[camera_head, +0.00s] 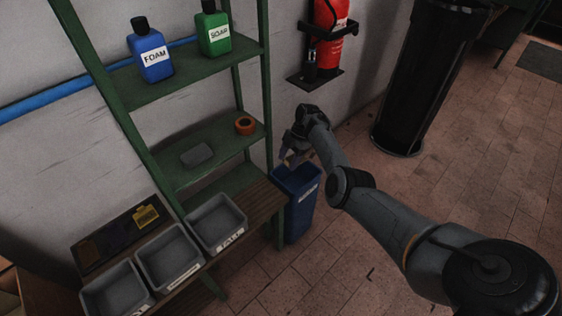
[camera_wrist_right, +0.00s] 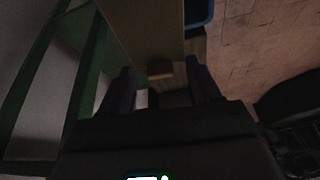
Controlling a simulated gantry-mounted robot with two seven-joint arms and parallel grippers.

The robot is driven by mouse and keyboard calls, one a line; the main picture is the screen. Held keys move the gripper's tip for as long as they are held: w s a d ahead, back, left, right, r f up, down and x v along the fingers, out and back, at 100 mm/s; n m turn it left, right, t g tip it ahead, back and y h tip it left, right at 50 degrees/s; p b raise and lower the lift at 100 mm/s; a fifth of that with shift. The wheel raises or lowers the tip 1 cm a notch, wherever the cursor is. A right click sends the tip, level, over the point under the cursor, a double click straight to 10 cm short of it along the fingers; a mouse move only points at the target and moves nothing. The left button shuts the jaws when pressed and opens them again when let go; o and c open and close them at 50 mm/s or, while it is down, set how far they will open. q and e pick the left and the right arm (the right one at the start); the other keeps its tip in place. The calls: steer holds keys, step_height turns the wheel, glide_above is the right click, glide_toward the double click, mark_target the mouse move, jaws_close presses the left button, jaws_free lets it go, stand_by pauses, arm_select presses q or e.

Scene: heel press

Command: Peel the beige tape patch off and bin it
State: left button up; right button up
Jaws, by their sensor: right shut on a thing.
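My right gripper (camera_head: 291,158) is shut on a beige piece, which I take to be the tape patch (camera_head: 283,154). Only a small pale bit of it shows in the head view, just above the mouth of the blue bin (camera_head: 299,205). In the right wrist view, a broad dim beige sheet (camera_wrist_right: 145,30) extends ahead of my right gripper's fingers (camera_wrist_right: 162,88). The bin's blue rim (camera_wrist_right: 199,13) shows at the top of that view. My left gripper is out of view.
A green shelf (camera_head: 185,82) beside the bin holds a blue FOAM bottle (camera_head: 151,57), a green SOAP bottle (camera_head: 213,33) and an orange tape roll (camera_head: 245,125). Grey trays (camera_head: 168,262) stand lower left.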

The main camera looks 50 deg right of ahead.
steer(key=shift+s+d+f+n+g+b, duration=0.15)
steer(key=shift+s+d+f+n+b, duration=0.1)
steer(key=shift+f+b, duration=0.3)
steer(key=shift+s+d+f+n+g+b, duration=0.2)
steer(key=shift+f+n+b, duration=0.1)
steer(key=shift+f, duration=0.4)
steer(key=shift+f+b, duration=0.4)
step_height(320, 180, down, 11)
steer(key=b, duration=1.1)
arm_select(q)
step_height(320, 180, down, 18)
steer(key=b, duration=0.3)
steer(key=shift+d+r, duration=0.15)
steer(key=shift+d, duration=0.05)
arm_select(e)
steer(key=shift+f, duration=1.3)
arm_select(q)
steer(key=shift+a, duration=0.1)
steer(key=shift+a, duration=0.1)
arm_select(e)
steer(key=o, duration=0.9)
steer(key=shift+o, duration=0.7)
